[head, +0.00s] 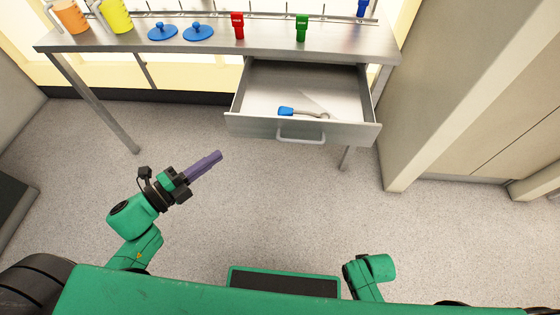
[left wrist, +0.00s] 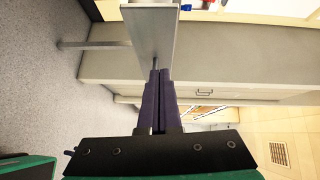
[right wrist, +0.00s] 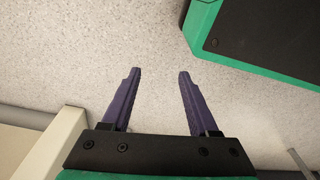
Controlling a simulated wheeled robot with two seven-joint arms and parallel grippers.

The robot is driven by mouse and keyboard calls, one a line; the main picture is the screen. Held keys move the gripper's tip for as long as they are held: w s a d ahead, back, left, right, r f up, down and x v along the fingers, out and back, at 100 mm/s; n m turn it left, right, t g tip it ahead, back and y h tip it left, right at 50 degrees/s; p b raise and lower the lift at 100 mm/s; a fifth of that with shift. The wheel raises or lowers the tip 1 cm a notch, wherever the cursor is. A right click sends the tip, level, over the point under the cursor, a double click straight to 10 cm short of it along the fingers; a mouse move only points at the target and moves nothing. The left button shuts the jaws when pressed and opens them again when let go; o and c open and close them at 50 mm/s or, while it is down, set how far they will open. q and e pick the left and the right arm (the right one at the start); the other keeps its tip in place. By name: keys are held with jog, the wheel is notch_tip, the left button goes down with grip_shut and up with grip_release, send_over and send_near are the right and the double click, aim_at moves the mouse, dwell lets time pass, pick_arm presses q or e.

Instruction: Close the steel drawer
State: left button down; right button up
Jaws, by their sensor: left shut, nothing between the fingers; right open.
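The steel drawer (head: 350,132) is pulled out from under the steel table, open toward me. Its bar handle (head: 301,141) is on the front panel. A blue-handled utensil (head: 287,111) lies inside. My left gripper (head: 219,154) is shut and empty, left of and a little nearer than the drawer's front, apart from it. In the left wrist view its closed purple fingers (left wrist: 160,74) point toward a grey steel panel, apparently the drawer front (left wrist: 150,30). My right gripper (right wrist: 158,73) is open and empty over the floor in the right wrist view; the head view does not show its fingers.
The steel table (head: 345,40) carries a red item (head: 237,25), a green item (head: 302,27), two blue lids (head: 198,33) and orange and yellow jugs (head: 117,15). A beige cabinet (head: 440,100) stands close on the right. The floor (head: 250,210) before the drawer is clear.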

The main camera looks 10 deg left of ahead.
pick_arm(q)
jog(key=s+d+r+m+h, duration=0.2)
jog(key=d, duration=0.1)
send_near(268, 119)
jog(key=shift+g, duration=0.4)
jog(key=x, duration=0.5)
jog(key=shift+s+d+r+b, duration=0.1)
jog(key=shift+d+r+b, duration=0.15)
jog(key=shift+b, duration=0.05)
jog(key=shift+w, duration=0.45)
pick_arm(e)
jog(key=shift+w+a+r, duration=0.25)
jog(key=shift+w+r, duration=0.15)
jog(key=shift+w, duration=0.1)
jog(key=shift+w+a+r, duration=0.2)
jog(key=shift+w+r, duration=0.15)
jog(key=shift+w, duration=0.1)
